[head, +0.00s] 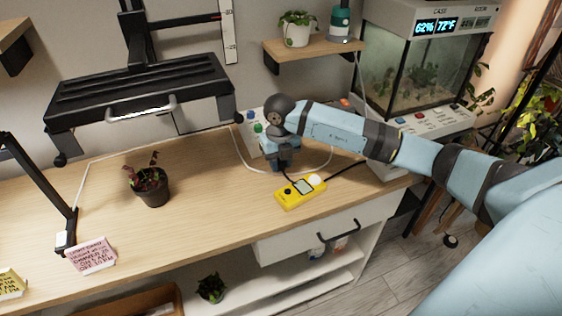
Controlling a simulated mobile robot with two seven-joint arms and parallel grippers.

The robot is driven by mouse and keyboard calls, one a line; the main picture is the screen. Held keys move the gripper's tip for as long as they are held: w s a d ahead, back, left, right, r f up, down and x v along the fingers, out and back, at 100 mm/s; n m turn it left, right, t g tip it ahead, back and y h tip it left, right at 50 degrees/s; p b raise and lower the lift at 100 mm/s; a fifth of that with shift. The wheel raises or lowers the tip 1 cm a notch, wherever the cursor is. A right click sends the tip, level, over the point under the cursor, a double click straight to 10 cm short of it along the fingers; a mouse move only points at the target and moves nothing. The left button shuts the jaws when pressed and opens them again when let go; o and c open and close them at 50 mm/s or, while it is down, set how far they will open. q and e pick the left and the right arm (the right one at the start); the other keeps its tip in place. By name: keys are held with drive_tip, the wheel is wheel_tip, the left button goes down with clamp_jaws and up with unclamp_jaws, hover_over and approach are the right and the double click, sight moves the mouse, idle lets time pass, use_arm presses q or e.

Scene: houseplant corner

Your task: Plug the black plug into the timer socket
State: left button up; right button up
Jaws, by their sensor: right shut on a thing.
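My right gripper (283,164) points down just above the desk behind the yellow device. It is shut, and a dark piece at its fingertips fits the black plug, but the fingers hide most of it. A short black cord runs from there toward the yellow device (300,192), which has a small screen, a dark knob and a round white part. A white panel with blue and green knobs (250,129) stands behind the gripper, partly covered by my arm. I cannot tell for sure which part is the timer socket. My left gripper is not in view.
A potted plant (152,187) stands on the desk (215,205) at left, below a black lamp (140,92). A terrarium (420,65) stands at the back right. A wall shelf (300,52) is behind my arm. The desk's middle is clear.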

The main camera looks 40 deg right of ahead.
drive_tip(key=shift+w+d+f+b, duration=0.1)
drive_tip(key=shift+w+f+b, duration=0.3)
drive_tip(key=shift+f, duration=0.15)
drive_tip(key=shift+w+f, duration=0.2)
drive_tip(key=shift+w, duration=0.15)
drive_tip(key=shift+w+d+r, duration=0.15)
drive_tip(key=shift+w+r, duration=0.05)
drive_tip(key=shift+w, duration=0.25)
drive_tip(key=shift+w+d+b, duration=0.2)
drive_tip(key=shift+w+b, duration=0.2)
drive_tip(key=shift+w, duration=0.45)
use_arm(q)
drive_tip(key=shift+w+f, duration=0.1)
use_arm(e)
drive_tip(key=shift+w+d, duration=0.1)
drive_tip(key=shift+w, duration=0.15)
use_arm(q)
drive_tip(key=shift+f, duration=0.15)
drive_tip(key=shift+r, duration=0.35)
use_arm(e)
drive_tip(key=shift+r, duration=0.1)
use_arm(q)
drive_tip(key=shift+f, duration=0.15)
